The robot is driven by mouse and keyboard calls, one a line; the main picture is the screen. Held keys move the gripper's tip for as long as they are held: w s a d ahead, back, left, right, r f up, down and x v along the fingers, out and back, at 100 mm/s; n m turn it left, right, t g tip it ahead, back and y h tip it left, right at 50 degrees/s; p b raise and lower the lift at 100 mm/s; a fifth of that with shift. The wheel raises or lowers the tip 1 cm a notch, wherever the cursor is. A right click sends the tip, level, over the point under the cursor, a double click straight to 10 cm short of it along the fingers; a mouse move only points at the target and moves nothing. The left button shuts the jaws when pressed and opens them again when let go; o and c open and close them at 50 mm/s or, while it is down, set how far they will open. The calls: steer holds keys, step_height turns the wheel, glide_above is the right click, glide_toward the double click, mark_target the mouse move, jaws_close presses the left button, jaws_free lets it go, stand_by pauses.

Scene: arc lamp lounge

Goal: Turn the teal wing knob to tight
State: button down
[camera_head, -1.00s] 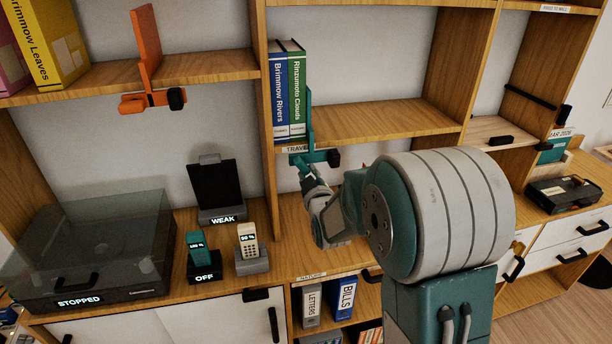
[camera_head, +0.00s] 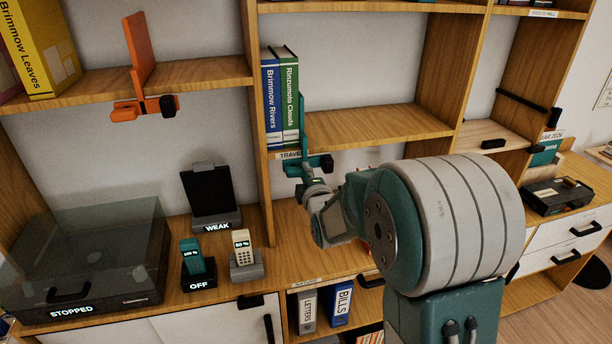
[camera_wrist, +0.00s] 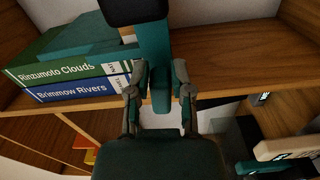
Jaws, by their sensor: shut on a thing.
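A teal bookend clamp (camera_head: 303,130) is on the shelf edge beside the two upright books, with a black pad (camera_head: 327,163) on its front. In the wrist view the clamp's teal bar (camera_wrist: 154,45) runs down between my fingers. The teal wing knob (camera_wrist: 160,100) appears to be the narrow teal piece at its lower end, between the fingertips. My gripper (camera_wrist: 160,92) is shut on it from below, one finger on each side. In the head view my gripper (camera_head: 308,182) is just under the clamp and hides most of the knob. A small display beside it is unreadable.
Blue and green books (camera_head: 280,100) stand against the clamp. An orange clamp (camera_head: 140,70) is on the left shelf. Below are a covered turntable (camera_head: 90,255) and two phones in docks (camera_head: 193,262). The shelf right of the clamp (camera_head: 385,125) is clear.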

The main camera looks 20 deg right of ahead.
steer(key=shift+a+n, duration=0.1)
steer(key=shift+n, duration=0.5)
steer(key=c, duration=0.5)
jaws_free()
steer(key=shift+f, duration=0.1)
steer(key=shift+a, duration=0.15)
steer(key=s, duration=1.2)
